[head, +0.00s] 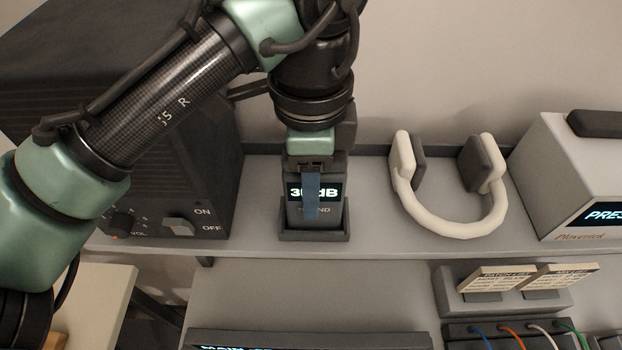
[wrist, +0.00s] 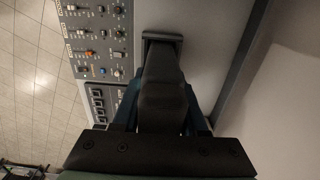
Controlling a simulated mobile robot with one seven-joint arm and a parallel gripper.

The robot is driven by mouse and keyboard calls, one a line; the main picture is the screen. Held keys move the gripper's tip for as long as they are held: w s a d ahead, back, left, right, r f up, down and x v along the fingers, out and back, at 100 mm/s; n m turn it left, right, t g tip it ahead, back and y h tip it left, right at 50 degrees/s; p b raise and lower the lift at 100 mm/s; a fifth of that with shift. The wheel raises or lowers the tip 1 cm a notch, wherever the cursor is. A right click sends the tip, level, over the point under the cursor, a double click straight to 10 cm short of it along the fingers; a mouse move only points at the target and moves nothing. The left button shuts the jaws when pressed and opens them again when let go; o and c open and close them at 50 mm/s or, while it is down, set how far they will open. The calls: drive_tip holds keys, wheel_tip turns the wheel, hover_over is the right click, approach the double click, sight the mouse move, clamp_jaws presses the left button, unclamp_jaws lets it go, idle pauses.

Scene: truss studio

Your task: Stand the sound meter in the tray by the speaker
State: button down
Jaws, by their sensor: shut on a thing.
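The sound meter (head: 329,205) is a dark upright box with a lit display, partly covered by a blue finger of my gripper (head: 311,195). My gripper comes down from above and is shut on the meter. The meter's lower end is in the small dark tray (head: 315,237) on the shelf; I cannot tell whether it rests on the tray's floor. The black speaker (head: 190,150), with a volume knob and an ON/OFF switch, stands just left of the tray. In the wrist view the meter (wrist: 162,100) shows between the fingers, with the tray rim (wrist: 162,37) beyond it.
White headphones (head: 450,225) lie right of the tray on the shelf (head: 370,240). A grey device (head: 575,165) stands farther right. Below are a card holder (head: 500,300) and coloured cables (head: 512,335). The wall is close behind. Some shelf is clear between tray and headphones.

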drive_tip(key=shift+f, duration=0.15)
drive_tip(key=c, duration=0.7)
unclamp_jaws()
wheel_tip(320, 180, up, 11)
drive_tip(key=p, duration=1)
